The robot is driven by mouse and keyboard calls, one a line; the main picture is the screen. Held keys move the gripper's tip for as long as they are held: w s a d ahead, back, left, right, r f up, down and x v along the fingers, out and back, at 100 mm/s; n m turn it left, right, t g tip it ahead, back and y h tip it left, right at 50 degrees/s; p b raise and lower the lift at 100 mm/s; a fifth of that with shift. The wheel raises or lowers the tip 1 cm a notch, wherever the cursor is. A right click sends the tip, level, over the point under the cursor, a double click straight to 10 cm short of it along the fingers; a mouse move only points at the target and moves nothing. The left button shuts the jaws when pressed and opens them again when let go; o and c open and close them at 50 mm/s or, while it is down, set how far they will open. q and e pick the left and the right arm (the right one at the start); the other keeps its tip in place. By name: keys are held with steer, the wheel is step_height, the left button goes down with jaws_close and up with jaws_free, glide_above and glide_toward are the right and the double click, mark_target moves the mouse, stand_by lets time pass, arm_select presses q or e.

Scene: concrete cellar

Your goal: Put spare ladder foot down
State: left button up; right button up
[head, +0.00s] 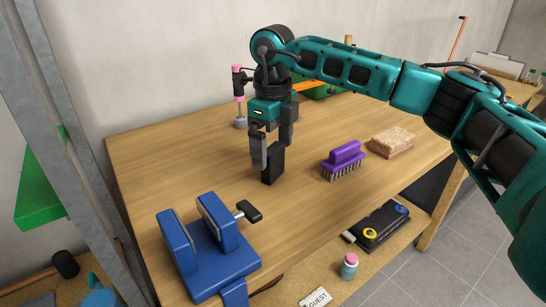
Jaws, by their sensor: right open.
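The spare ladder foot, a black block (273,164), stands upright on the wooden table (190,155). My right gripper (268,152) comes down from above and is open, its fingers around the upper part of the block. The fingers hide part of the block, and I cannot tell whether either one touches it. My left gripper is not in the head view.
A blue vise (215,250) is clamped at the table's front edge. A purple brush (343,160) and a tan sponge-like block (392,142) are to the right. A pink-topped tool (238,95) stands behind. Bare tabletop lies left of the gripper.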

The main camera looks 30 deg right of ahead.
mark_target(273, 148)
step_height(273, 148, up, 8)
steer(key=shift+r+p, duration=0.1)
steer(key=shift+p, duration=0.2)
stand_by(0.4)
